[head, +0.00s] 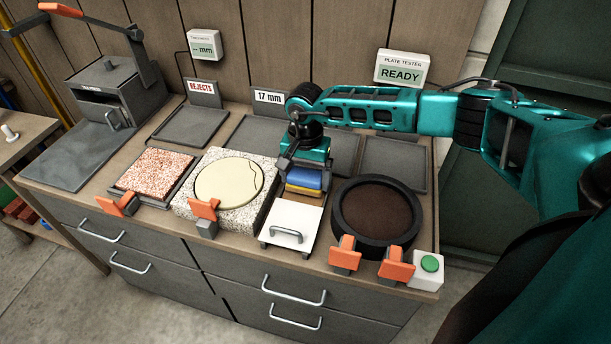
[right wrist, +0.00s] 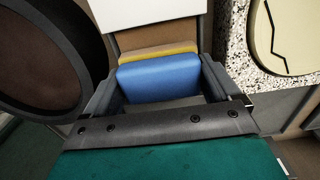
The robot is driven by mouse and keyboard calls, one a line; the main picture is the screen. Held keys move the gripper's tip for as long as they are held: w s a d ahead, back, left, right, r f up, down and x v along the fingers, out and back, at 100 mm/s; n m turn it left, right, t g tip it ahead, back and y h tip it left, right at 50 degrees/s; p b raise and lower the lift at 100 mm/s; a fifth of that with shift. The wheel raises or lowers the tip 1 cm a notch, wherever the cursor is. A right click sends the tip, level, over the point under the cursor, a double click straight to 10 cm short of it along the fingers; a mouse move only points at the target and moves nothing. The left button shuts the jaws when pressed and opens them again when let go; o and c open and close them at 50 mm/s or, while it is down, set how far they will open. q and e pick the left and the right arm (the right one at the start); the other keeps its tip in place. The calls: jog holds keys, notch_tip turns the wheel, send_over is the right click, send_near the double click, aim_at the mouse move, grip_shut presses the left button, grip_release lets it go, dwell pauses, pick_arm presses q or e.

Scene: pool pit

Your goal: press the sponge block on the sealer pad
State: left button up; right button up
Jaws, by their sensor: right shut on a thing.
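The sponge block (head: 304,180) is blue on top with a yellow layer beneath. My right gripper (head: 305,172) is shut on it, with a finger at each side, as the right wrist view shows too (right wrist: 160,78). The block is over or on a brown surface (right wrist: 160,37) just behind a white plate with a metal handle (head: 292,222). This surface may be the sealer pad, but it is mostly hidden and not labelled. I cannot tell whether the block touches it. My left gripper is not in view.
Left of the white plate is a speckled block with a cracked cream disc (head: 228,180). Right of it is a black-rimmed round dish (head: 344,226). Orange clamps and a green button (head: 430,263) line the front edge. Grey trays (head: 190,125) lie behind.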

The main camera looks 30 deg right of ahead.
aim_at(306, 173)
jog(key=shift+r+p, duration=0.85)
jog(key=shift+r, duration=0.75)
jog(key=shift+r+p, duration=0.3)
jog(key=shift+r, duration=0.85)
